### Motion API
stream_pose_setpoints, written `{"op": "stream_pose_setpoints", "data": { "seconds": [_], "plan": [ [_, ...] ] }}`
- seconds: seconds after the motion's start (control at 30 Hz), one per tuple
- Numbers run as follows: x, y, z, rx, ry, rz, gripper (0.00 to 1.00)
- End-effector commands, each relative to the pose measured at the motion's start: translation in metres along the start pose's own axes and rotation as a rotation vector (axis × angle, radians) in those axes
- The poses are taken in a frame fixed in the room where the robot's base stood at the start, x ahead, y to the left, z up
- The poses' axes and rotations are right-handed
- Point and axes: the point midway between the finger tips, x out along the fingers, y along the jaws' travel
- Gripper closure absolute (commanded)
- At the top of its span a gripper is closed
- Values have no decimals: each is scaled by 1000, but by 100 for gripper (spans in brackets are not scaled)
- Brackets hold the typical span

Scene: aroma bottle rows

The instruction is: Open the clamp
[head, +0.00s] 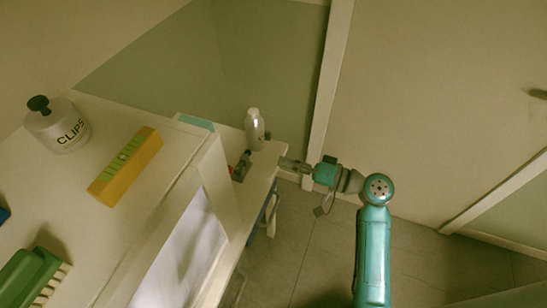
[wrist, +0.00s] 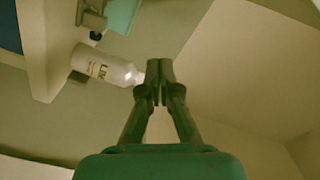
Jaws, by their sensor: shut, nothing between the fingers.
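My gripper (head: 287,163) points left over the right edge of the white shelf top in the head view. In the wrist view its two fingers (wrist: 160,75) meet at their tips, shut with nothing between them. A white bottle with dark lettering (wrist: 105,67) shows just left of the fingertips in the wrist view. It stands upright near the far shelf corner (head: 254,130) in the head view, apart from the gripper. I see no separate object that I can surely call a clamp.
A small dark item with red (head: 240,167) is left of the gripper. A white upright panel (head: 216,185) crosses the shelf. Grey floor (head: 290,240) is open at right.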

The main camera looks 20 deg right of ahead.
Motion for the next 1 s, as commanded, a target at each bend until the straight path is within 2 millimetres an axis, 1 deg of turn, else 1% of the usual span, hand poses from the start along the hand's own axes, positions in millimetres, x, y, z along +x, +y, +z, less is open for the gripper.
{"op": "stream_pose_setpoints", "data": {
  "seconds": [0.03,0.1,0.23,0.83,0.93,1.0],
  "plan": [
    [-6,0,-1,0,3,2,100],
    [-12,0,0,0,2,2,100],
    [-18,0,0,-1,1,1,100],
    [-18,0,1,0,1,2,100],
    [-17,5,8,10,9,22,100],
    [-15,13,20,26,26,58,100]
  ]
}}
